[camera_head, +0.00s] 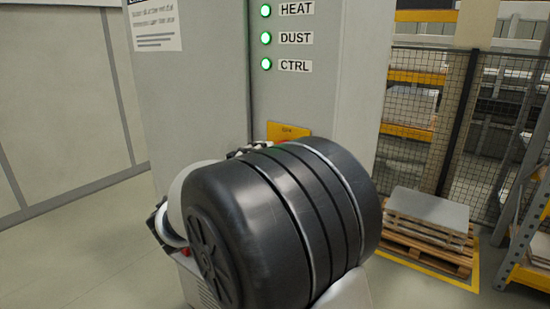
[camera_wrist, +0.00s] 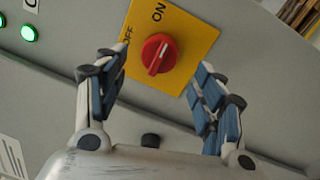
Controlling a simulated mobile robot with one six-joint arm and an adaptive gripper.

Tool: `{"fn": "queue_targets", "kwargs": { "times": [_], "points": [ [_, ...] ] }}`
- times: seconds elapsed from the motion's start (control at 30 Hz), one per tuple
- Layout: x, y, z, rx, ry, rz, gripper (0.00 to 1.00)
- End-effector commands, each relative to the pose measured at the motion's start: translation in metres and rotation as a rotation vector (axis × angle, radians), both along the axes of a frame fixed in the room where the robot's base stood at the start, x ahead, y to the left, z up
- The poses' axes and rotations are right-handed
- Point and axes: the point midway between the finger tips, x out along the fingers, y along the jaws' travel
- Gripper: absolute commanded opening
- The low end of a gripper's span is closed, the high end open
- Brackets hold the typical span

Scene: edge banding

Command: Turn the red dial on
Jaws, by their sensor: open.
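The red dial (camera_wrist: 157,54) sits on a yellow plate (camera_wrist: 186,33) marked OFF and ON. In the wrist view its raised ridge runs from lower left to upper right, its upper end nearer the ON label than the OFF label. I cannot tell which end is the pointer. My gripper (camera_wrist: 161,62) is open, with one finger on each side of the dial in the picture and visible gaps between. I cannot judge the remaining depth. In the head view, the top of the yellow plate (camera_head: 288,130) shows, while my black arm hides most of the dial and the gripper.
The grey machine cabinet (camera_head: 213,80) carries green lit lamps (camera_head: 265,37) labelled HEAT, DUST and CTRL. A pallet with a grey sheet stack (camera_head: 428,213) stands at right before a mesh fence (camera_head: 408,165). Shelving (camera_head: 530,230) is at the far right. Open floor lies at left.

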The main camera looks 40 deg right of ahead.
Motion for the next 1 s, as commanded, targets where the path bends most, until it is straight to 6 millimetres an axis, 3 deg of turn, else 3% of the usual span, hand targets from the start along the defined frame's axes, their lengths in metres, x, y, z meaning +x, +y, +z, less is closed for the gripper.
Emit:
{"fn": "queue_targets", "kwargs": {
  "times": [0.1, 0.33, 1.0],
  "points": [
    [-0.008, 0.026, -0.002, 0.0, 0.0, 0.004, 0.63],
    [-0.019, 0.054, -0.004, -0.001, 0.0, 0.001, 0.63],
    [-0.026, 0.056, -0.005, 0.016, 0.003, -0.01, 0.63]
  ]
}}
